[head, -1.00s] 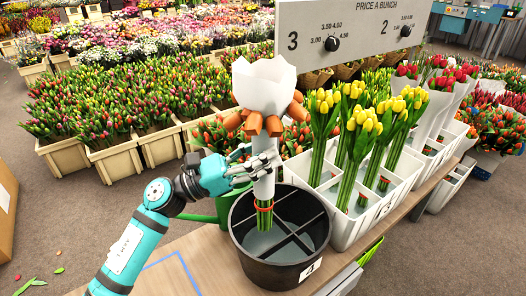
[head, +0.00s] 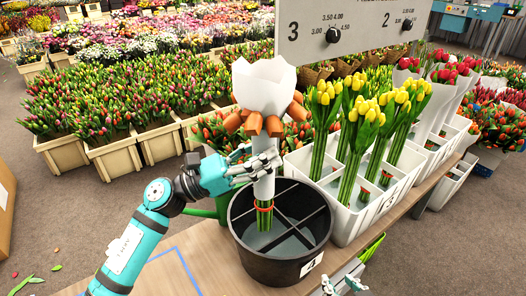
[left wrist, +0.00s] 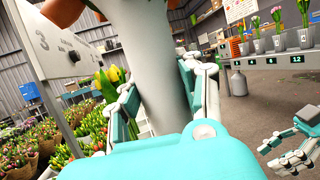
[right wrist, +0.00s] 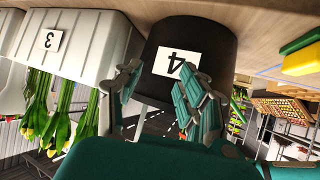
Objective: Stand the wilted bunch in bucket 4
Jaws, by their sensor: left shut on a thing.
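The wilted bunch (head: 262,88) has drooping orange heads below a flared white paper sleeve. My left gripper (head: 256,167) is shut around the sleeve's narrow lower part and holds the bunch upright. The sleeve also fills the middle of the left wrist view (left wrist: 150,60). The green stem ends, tied with an orange band, are over the mouth of bucket 4 (head: 278,268), in its left part; whether they touch the bottom is unclear. The bucket is black with crossed dividers and a "4" label. My right gripper (head: 345,284) is empty and open, low in front of the bucket (right wrist: 207,38).
A white divided crate (head: 345,232) labelled 3, holding yellow tulips, stands close to the bucket's right. A sign with dials (head: 350,30) rises behind. Blue tape (head: 188,270) marks the wooden bench (head: 165,280) at left, which is clear there.

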